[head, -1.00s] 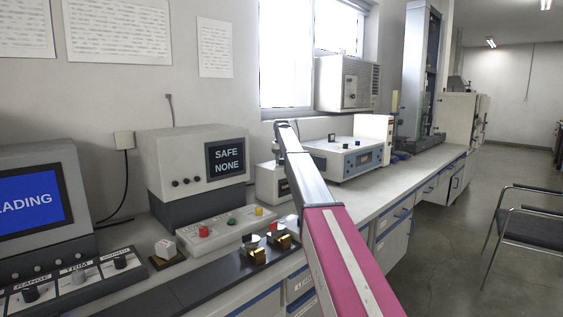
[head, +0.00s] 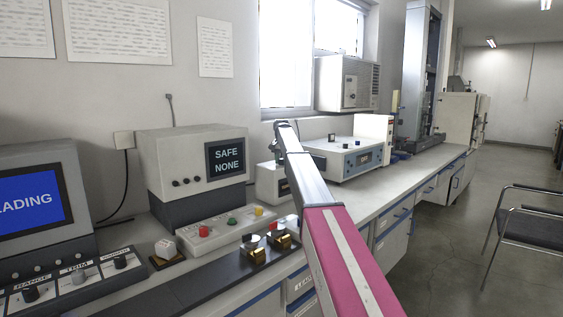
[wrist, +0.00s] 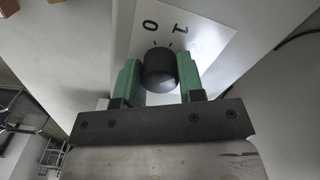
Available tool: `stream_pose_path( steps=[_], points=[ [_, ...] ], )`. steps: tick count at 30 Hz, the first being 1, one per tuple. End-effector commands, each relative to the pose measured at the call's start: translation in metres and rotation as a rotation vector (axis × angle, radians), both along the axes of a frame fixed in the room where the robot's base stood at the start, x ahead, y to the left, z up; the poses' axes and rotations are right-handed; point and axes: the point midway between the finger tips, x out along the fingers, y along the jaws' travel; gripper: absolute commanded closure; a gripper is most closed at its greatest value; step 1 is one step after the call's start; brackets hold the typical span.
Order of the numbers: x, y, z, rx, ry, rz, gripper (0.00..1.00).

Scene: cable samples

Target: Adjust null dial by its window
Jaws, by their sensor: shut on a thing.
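In the wrist view, a round black knob (wrist: 160,78) stands on a pale plate (wrist: 204,28) printed with the figures 0 and 1, a faint 2 and tick marks. My gripper (wrist: 159,67) has green fingers on both sides of the knob, closed against it. No name for the knob is readable. In the head view my arm hides the gripper and the knob. A small white box (head: 270,182) with a dark window stands beside the arm, partly hidden; its reading cannot be made out.
A monitor (head: 225,158) reads SAFE NONE behind a strip of coloured buttons (head: 226,230). A panel of RANGE and TRIM knobs (head: 75,277) is at the left. An instrument with a blue front (head: 345,165) stands further along the bench. A chair (head: 535,225) stands at the right.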

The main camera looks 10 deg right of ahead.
Motion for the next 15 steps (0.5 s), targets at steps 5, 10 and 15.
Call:
stream_pose_path(
  steps=[5, 10, 15],
  points=[
    [0.0003, 0.0001, 0.0009, 0.001, 0.000, -0.089, 0.88],
    [0.0003, 0.0001, 0.0009, 0.000, 0.000, -0.138, 0.88],
    [0.0004, 0.0000, 0.0010, 0.001, 0.000, -0.158, 0.88]
  ],
)
